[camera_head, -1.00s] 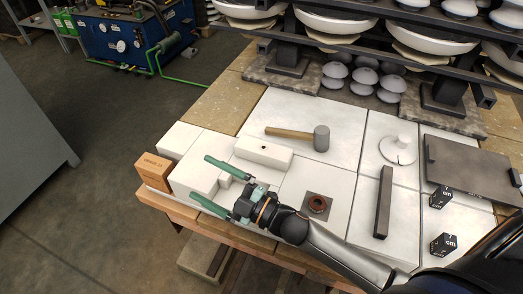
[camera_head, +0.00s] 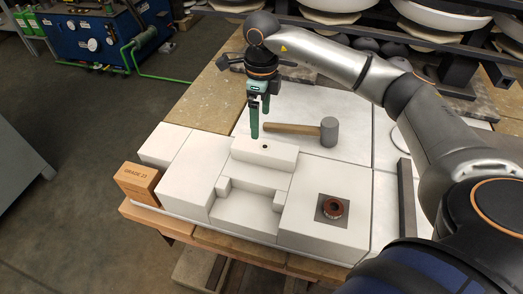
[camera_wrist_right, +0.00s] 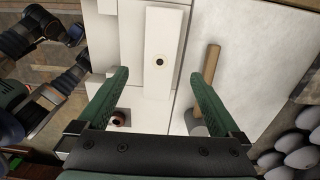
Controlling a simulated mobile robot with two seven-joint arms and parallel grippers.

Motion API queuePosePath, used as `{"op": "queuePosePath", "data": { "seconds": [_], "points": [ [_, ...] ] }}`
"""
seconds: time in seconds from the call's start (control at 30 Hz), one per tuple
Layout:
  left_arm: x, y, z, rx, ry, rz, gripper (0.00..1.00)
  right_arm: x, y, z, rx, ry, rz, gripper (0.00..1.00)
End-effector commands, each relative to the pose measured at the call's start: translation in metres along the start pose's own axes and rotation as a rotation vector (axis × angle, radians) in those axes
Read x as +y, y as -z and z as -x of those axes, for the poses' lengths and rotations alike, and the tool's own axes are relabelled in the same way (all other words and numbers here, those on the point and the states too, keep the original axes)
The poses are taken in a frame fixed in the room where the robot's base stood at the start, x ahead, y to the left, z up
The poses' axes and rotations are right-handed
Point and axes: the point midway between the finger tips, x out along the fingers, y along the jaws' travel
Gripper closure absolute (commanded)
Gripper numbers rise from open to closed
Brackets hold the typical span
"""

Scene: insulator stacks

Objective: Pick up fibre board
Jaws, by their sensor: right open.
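A white oblong block with a small dark-ringed hole (camera_head: 265,152) lies across the white stepped blocks (camera_head: 185,175). It looks most like the fibre board, but no label shows. My right gripper (camera_head: 259,122) has green fingers pointing down, just behind this block. In the right wrist view the open, empty fingers (camera_wrist_right: 160,76) are spread wide, with the holed block (camera_wrist_right: 163,48) lying in line with the gap between them. I cannot tell the exact height of the fingertips above it. My left gripper does not show.
A mallet (camera_head: 328,132) lies close to the right of my right gripper. A brown ring on a dark square plate (camera_head: 333,208) sits front right. An orange-brown brick marked GRADE 23 (camera_head: 137,182) stands at the left edge. A dark bar (camera_head: 406,195) lies farther right.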

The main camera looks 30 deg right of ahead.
Motion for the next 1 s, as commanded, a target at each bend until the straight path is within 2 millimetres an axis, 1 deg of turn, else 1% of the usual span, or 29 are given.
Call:
{"op": "queuePosePath", "data": {
  "seconds": [0.07,0.2,0.33,0.57,0.83,0.9,1.0],
  "points": [
    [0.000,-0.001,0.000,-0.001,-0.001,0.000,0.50,-0.004,0.004,-0.008,0.014,0.012,-0.004,0.00],
    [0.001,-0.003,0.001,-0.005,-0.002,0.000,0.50,-0.003,0.004,-0.035,0.016,0.010,-0.004,0.00],
    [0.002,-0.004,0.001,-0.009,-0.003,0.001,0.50,-0.003,0.004,-0.056,0.013,0.009,-0.004,0.00],
    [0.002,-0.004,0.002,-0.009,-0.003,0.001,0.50,-0.003,0.004,-0.074,0.011,0.009,-0.003,0.00],
    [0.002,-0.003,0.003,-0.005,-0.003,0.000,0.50,-0.001,0.006,-0.112,0.010,0.008,-0.002,0.00],
    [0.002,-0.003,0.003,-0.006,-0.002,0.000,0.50,-0.001,0.006,-0.118,0.009,0.009,-0.003,0.00],
    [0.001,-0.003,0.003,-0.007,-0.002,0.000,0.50,-0.001,0.006,-0.121,0.008,0.010,-0.003,0.00]
  ]
}}
